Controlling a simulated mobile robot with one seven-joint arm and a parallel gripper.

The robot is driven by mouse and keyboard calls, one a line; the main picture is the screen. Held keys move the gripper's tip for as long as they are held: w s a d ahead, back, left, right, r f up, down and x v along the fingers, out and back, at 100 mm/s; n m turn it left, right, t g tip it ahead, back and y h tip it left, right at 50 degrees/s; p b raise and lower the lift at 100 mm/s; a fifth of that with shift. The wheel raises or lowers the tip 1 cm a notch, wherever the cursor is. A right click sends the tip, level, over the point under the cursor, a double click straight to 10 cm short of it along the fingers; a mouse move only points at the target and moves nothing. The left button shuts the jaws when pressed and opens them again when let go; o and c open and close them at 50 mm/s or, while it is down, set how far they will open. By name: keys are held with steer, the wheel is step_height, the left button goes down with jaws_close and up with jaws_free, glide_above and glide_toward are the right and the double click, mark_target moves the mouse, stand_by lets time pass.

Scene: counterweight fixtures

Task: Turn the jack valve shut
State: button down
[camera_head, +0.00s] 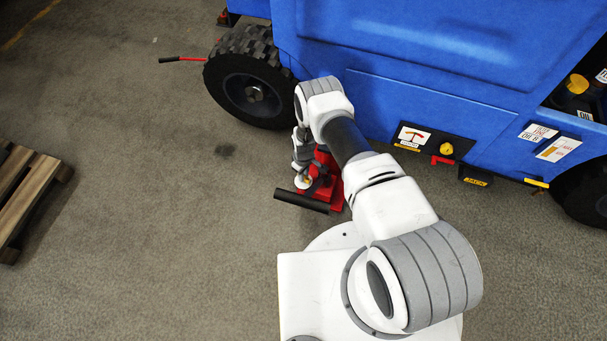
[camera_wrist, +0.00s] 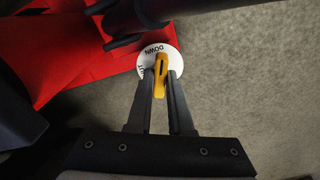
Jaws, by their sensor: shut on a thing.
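The red jack (camera_head: 328,190) stands on the floor beside the blue truck, partly hidden by my arm. It fills the upper left of the wrist view (camera_wrist: 50,55). Its valve has a white round dial (camera_wrist: 172,58) with the word DOWN and other lettering that is partly covered. A yellow valve handle (camera_wrist: 160,80) crosses the dial. My gripper (camera_wrist: 161,92) is shut on the yellow handle, one dark finger on each side. In the head view my gripper (camera_head: 303,180) is at the jack, with its fingertips too small to make out.
The blue truck (camera_head: 420,50) with its black wheel (camera_head: 250,90) stands behind the jack. A black bar (camera_head: 302,201) sticks out in front of the jack. A wooden pallet (camera_head: 28,190) lies at the left. The floor between is clear. A red rod (camera_head: 185,59) lies near the wheel.

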steer(key=shift+m, duration=0.3)
steer(key=m, duration=1.2)
steer(key=shift+m, duration=0.4)
steer(key=c, duration=0.8)
jaws_free()
step_height(320, 180, up, 18)
steer(key=p, duration=0.7)
steer(key=shift+f, duration=0.25)
